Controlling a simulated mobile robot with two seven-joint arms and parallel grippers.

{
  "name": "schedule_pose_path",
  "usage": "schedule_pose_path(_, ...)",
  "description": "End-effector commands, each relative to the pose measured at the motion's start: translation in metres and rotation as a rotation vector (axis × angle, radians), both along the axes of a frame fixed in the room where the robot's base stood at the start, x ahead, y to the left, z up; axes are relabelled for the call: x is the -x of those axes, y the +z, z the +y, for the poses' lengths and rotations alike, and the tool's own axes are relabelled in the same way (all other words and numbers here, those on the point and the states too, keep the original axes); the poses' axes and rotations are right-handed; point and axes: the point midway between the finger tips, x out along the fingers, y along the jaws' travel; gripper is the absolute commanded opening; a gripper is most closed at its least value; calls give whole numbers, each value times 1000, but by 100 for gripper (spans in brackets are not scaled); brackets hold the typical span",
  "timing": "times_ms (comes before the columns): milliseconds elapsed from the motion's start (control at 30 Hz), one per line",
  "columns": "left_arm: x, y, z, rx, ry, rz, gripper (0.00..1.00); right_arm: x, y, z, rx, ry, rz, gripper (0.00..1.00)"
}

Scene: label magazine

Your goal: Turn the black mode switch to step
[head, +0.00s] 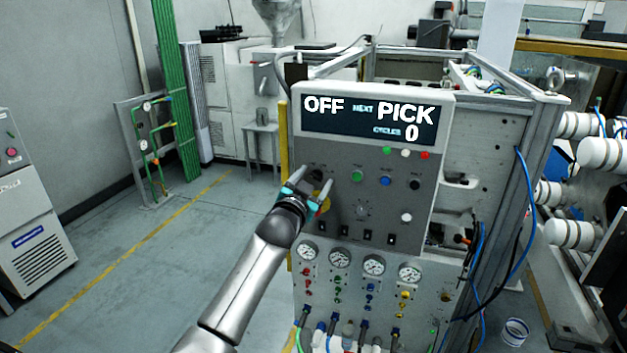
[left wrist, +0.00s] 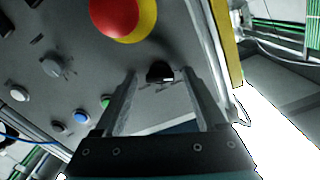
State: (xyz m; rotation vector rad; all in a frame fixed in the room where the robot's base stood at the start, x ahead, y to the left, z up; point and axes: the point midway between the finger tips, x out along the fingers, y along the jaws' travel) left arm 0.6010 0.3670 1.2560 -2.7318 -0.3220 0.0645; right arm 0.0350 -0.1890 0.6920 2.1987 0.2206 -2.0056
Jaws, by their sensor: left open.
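The black mode switch (left wrist: 160,72) is a small dark knob with a pale mark, on the grey control panel (head: 340,215). In the left wrist view it shows between the two fingertips, with a gap on each side. In the head view my left gripper (head: 312,180) is at the panel's upper left and largely covers the switch. The gripper is open; it also shows in the left wrist view (left wrist: 160,80). Whether the fingertips reach past the knob's face is hard to tell. The display (head: 367,121) reads OFF and PICK, with cycles 0. My right gripper is not in view.
A red mushroom button (left wrist: 114,14) with a yellow ring is close to the switch. A green button (head: 357,176), a blue button (head: 385,181) and a black button (head: 414,185) are to the right. A grey knob (head: 362,210) is lower. Gauges (head: 340,257) line the panel below.

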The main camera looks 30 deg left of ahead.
Motion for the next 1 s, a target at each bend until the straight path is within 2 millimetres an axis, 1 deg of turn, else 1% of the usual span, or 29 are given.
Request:
schedule_pose_path(100, 0, 0, 0, 0, 0, 0, 73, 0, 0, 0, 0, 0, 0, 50)
schedule_pose_path(133, 0, 0, 0, 0, 0, 0, 71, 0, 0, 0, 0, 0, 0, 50)
schedule_pose_path(767, 0, 0, 0, 0, 0, 0, 0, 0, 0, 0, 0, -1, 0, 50)
schedule_pose_path(1000, 0, 0, 0, -3, 0, 1, 0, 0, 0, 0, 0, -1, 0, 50)
